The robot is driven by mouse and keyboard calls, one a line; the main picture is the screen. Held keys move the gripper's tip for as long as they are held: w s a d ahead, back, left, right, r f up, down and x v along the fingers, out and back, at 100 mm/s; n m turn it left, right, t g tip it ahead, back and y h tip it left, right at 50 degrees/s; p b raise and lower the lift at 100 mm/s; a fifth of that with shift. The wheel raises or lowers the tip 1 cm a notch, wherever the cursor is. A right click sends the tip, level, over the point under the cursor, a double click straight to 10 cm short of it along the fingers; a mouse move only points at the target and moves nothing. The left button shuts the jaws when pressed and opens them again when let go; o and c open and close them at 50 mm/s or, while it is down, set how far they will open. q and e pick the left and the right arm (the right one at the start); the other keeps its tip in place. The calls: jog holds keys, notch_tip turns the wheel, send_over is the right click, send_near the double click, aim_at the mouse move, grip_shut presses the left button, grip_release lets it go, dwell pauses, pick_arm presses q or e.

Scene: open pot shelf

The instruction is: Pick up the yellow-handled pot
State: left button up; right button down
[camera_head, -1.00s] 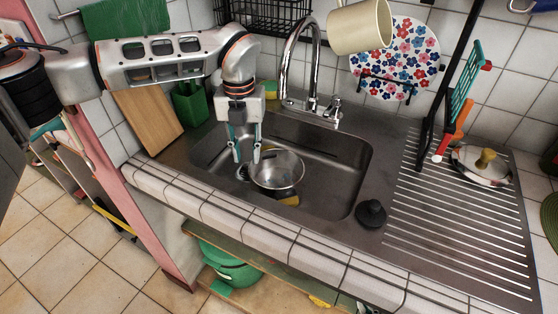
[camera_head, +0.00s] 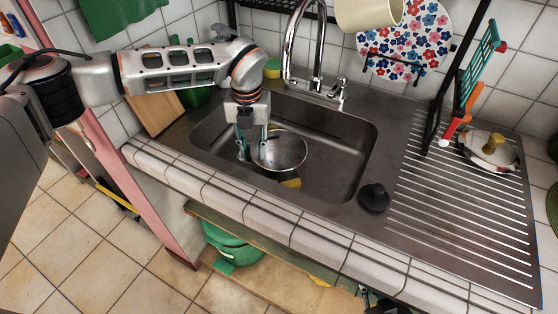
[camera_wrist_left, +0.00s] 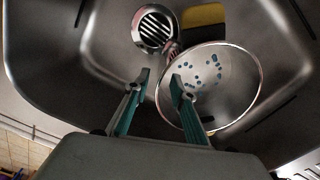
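A shiny metal pot (camera_head: 280,151) sits in the sink. A yellow piece (camera_head: 290,184), seemingly its handle, shows at its near side. In the left wrist view the pot (camera_wrist_left: 232,95) is on the right, with a yellow piece (camera_wrist_left: 203,14) at the top. My left gripper (camera_head: 253,149) is low in the sink at the pot's left side, fingers apart. In the wrist view part of the pot's left rim shows between the open fingertips (camera_wrist_left: 160,80); I cannot tell whether they touch.
The sink (camera_head: 335,175) walls surround the pot. The faucet (camera_head: 318,50) rises behind, and a hanging cream pot (camera_head: 368,12) is above. A black stopper (camera_head: 374,197) lies on the right rim. A lid with a yellow knob (camera_head: 496,139) lies on the drainboard. A green pot (camera_head: 232,242) stands below.

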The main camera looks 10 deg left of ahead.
pick_arm(q)
grip_shut()
jog(key=shift+r, duration=0.15)
jog(key=shift+w+r, duration=0.1)
jog(key=shift+r, duration=0.05)
